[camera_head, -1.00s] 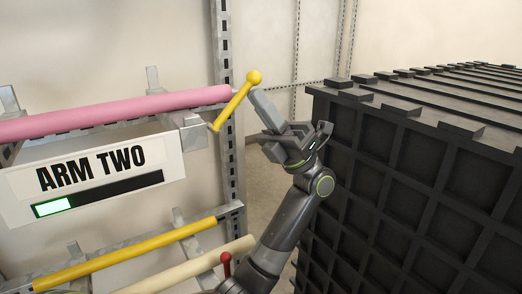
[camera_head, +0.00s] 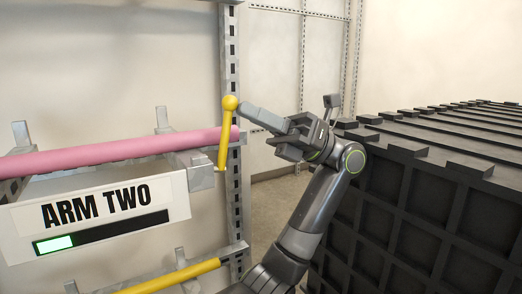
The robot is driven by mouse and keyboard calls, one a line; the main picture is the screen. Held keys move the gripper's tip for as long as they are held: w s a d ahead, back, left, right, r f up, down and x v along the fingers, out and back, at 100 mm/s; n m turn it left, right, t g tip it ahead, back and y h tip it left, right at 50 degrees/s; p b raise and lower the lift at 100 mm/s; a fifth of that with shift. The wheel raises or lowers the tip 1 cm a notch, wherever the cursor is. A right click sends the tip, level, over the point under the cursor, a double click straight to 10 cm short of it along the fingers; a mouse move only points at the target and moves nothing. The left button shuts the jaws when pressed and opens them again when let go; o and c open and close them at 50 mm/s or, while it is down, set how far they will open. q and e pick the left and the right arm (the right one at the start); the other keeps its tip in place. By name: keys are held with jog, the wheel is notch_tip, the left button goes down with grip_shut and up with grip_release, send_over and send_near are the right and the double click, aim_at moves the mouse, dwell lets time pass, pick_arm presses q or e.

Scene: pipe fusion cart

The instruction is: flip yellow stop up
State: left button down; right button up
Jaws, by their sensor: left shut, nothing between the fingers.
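The yellow stop (camera_head: 225,138) is a short rod with a round ball on top, at the right end of the upper bracket arm. It stands nearly upright, its ball (camera_head: 230,103) at the top and its lower end at the bracket tip (camera_head: 202,172). The pink pipe (camera_head: 120,152) lies on that arm, its end behind the stop. My left gripper (camera_head: 246,108) is shut and empty, its fingertips just right of the ball; I cannot tell whether they touch. My right gripper is not in view.
The "ARM TWO" sign (camera_head: 97,207) with a partly green bar hangs below the pink pipe. A yellow pipe (camera_head: 175,277) lies lower. A slotted metal upright (camera_head: 233,60) stands behind the stop. A black gridded crate (camera_head: 430,190) fills the right side.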

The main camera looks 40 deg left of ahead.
pick_arm(q)
notch_tip(320, 180, up, 8)
jog(key=shift+r+p, duration=0.2)
jog(key=shift+p, duration=0.2)
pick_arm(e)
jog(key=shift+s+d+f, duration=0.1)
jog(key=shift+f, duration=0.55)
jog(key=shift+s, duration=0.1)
